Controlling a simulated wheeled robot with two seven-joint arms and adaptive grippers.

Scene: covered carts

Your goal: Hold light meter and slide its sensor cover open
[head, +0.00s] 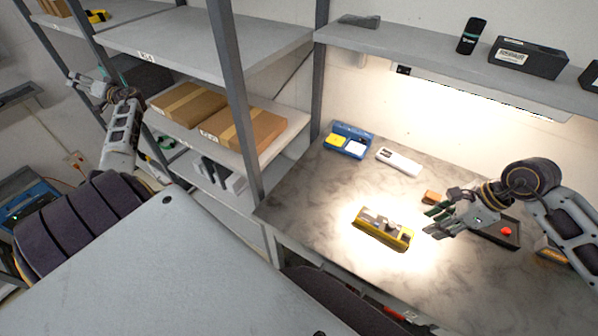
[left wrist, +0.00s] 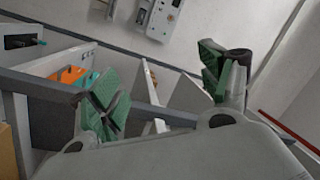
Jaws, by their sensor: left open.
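A yellow device with a grey and black top (head: 383,228) lies on the lit worktop; it may be the light meter, but I cannot tell for sure. A slim white device (head: 398,161) lies farther back, and I cannot make out a sensor cover on either. My right gripper (head: 428,221) is just right of the yellow device, apart from it, with its fingers spread and nothing between them. My left gripper (head: 88,90) is far left by the shelving, away from the worktop. In the left wrist view its green-padded fingers (left wrist: 160,88) are wide apart and empty.
A blue tray (head: 347,149) with yellow and white pieces stands at the back. A dark tray (head: 487,236) with a red ball and a small brown block (head: 433,197) are by my right gripper. A shelf (head: 440,57) overhangs the worktop (head: 310,200). A shelf post (head: 240,100) stands left.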

